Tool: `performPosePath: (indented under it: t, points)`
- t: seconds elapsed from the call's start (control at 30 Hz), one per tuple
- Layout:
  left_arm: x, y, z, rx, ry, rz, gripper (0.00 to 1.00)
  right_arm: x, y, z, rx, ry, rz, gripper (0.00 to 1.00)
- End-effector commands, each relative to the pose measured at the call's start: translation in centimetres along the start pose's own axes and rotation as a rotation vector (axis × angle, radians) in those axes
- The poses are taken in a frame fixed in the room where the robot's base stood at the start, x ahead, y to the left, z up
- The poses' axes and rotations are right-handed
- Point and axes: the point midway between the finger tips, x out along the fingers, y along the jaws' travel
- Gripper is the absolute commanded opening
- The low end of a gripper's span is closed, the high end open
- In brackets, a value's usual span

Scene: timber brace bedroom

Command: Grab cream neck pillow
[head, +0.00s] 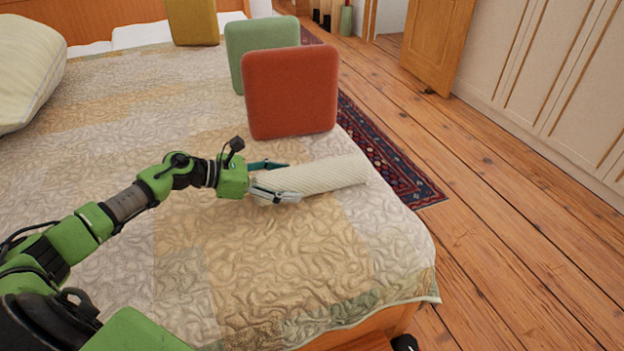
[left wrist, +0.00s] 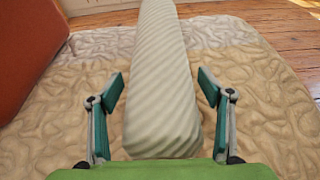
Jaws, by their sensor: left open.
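The cream neck pillow (head: 325,177) is a ribbed roll lying on the quilted bed (head: 290,255), near its right edge. In the left wrist view the pillow (left wrist: 163,85) runs away from me, with its near end between my fingers. My left gripper (head: 282,181) is open, with one finger on each side of the pillow's near end. In the left wrist view my left gripper (left wrist: 162,92) shows a gap between each finger and the pillow. My right gripper is not in view.
A red cushion (head: 291,92) stands on the bed just behind the pillow, with a green cushion (head: 258,45) and a mustard cushion (head: 192,20) farther back. A large pale pillow (head: 25,75) is at the left. A patterned rug (head: 385,160) lies on the wooden floor (head: 500,210).

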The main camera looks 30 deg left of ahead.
Motion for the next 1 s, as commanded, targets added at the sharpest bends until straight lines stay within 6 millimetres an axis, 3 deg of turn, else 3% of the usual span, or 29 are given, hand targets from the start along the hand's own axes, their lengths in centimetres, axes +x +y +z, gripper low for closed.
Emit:
performPosePath:
  t: [0.37, 0.5, 0.57, 1.0]
  points:
    - [0.93, 0.00, 0.04, 0.001, 0.000, 0.001, 0.72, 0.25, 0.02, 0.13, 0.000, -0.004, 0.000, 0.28]
    - [0.92, 0.00, 0.04, 0.001, 0.001, 0.000, 0.36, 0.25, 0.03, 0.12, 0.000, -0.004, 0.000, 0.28]
    - [0.91, 0.01, 0.04, 0.001, 0.001, 0.001, 0.22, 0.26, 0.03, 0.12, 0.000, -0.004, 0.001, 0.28]
    - [0.54, 0.09, 0.93, 0.004, -0.001, 0.002, 0.22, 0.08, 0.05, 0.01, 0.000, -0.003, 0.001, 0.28]
